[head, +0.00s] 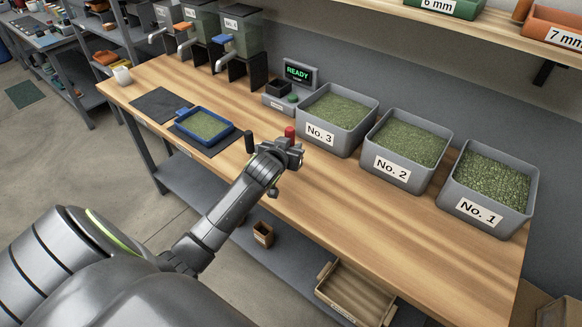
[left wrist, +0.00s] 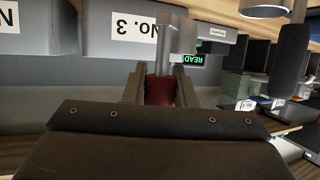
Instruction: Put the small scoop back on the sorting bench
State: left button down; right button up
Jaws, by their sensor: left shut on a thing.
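My left gripper (head: 292,146) is above the front part of the wooden bench (head: 345,205). It is shut on a red-handled tool, probably the small scoop; its red part (head: 290,131) sticks up from the jaws. In the left wrist view the red handle (left wrist: 160,90) sits between the two fingers, with a grey piece (left wrist: 178,38) beyond it. The scoop's bowl cannot be made out clearly. My right gripper is not in view.
Grey bins No. 3 (head: 335,133), No. 2 (head: 392,169) and No. 1 (head: 482,209) line the back. A blue-rimmed tray (head: 228,138) lies on a dark mat left of the gripper. A scale (head: 300,73) reads READY. The bench front is bare to the right.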

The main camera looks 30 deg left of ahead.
pick_arm(q)
jog(key=shift+d+f, duration=0.1)
jog(key=shift+f, duration=3.25)
jog(key=shift+f, duration=0.2)
jog(key=c, duration=1.2)
grip_release()
jog(key=shift+r, duration=0.1)
jog(key=shift+r, duration=0.15)
jog(key=v, duration=1.2)
